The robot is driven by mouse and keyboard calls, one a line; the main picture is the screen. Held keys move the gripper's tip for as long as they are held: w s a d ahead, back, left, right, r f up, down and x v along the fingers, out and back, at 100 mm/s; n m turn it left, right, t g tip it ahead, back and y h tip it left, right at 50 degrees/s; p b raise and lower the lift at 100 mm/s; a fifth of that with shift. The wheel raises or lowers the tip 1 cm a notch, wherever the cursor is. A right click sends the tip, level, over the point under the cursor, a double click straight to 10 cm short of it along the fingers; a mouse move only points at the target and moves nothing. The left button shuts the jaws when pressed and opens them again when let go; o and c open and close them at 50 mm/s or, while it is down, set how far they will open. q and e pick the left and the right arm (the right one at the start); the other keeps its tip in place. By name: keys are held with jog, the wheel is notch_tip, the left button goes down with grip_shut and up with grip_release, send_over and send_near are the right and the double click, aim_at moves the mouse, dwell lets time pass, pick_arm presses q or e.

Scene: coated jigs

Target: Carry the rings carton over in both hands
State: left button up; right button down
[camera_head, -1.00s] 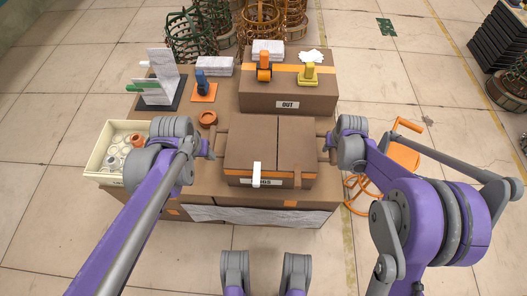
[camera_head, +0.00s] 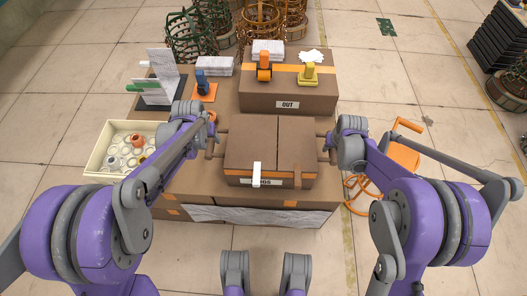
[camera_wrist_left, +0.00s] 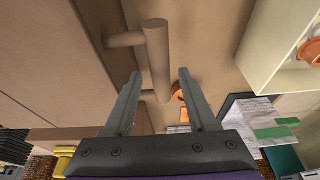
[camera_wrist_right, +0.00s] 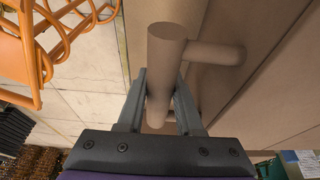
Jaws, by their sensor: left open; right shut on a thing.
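The rings carton (camera_head: 262,146) is a closed brown box with a handle on each side and a partly covered label on its front. It sits on the cardboard-covered table (camera_head: 170,195). My left gripper (camera_wrist_left: 160,75) is open, with its fingers on either side of the left handle bar (camera_wrist_left: 158,55) and a gap showing to the right finger. In the head view my left gripper (camera_head: 208,148) is at the carton's left side, partly hidden by my arm. My right gripper (camera_wrist_right: 160,85) is shut on the right handle bar (camera_wrist_right: 165,60); in the head view it (camera_head: 328,142) is at the carton's right side.
A larger box marked OUT (camera_head: 287,95) stands behind, with a tape dispenser (camera_head: 264,68) and a yellow stamp-like tool (camera_head: 308,74) on top. A cream bin (camera_head: 98,155) of rings is at left.

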aim_at(210, 141)
pick_arm(q)
jog(key=shift+x, duration=2.65)
jog(key=shift+c, duration=0.3)
grip_shut()
jog(key=shift+r+p, duration=0.2)
jog(key=shift+p, duration=0.1)
pick_arm(e)
jog(key=shift+r, duration=0.2)
